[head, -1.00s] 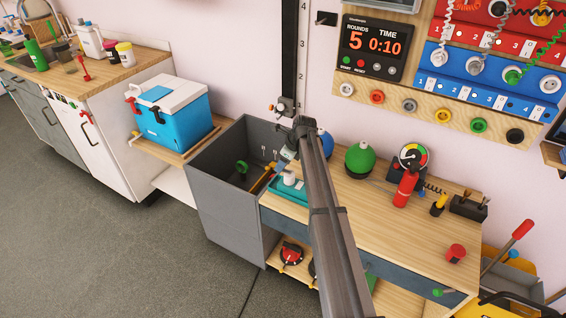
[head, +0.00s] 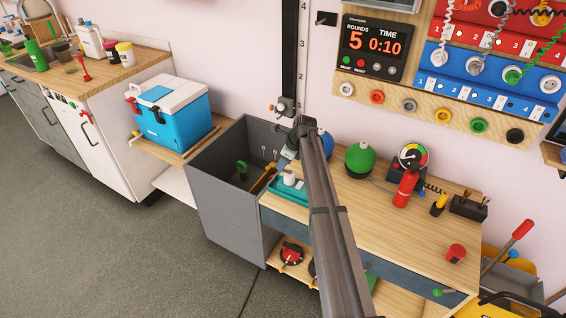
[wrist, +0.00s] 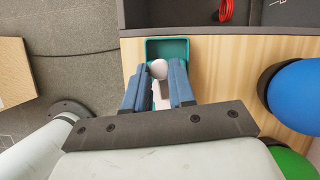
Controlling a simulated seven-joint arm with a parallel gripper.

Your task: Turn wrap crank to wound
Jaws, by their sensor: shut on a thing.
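A teal tray (head: 275,197) sits on the wooden bench beside the grey bin. A white roll-like part (head: 289,178) stands in it; I take this to be the wrap with its crank, but the crank's shape is not clear. The wrist view shows the teal tray (wrist: 181,44) ahead, with a white rounded piece (wrist: 158,69) at the fingertips. My gripper (wrist: 160,84) has its blue fingers closed around a white piece over the tray's near side. The fingers hide part of that piece and the tray. In the head view, my arm covers part of the bench.
The grey bin (head: 225,205) borders the tray on the left. A green ball (head: 360,158) and a blue ball (head: 326,143) stand right of my arm. The front right bench top is mostly clear.

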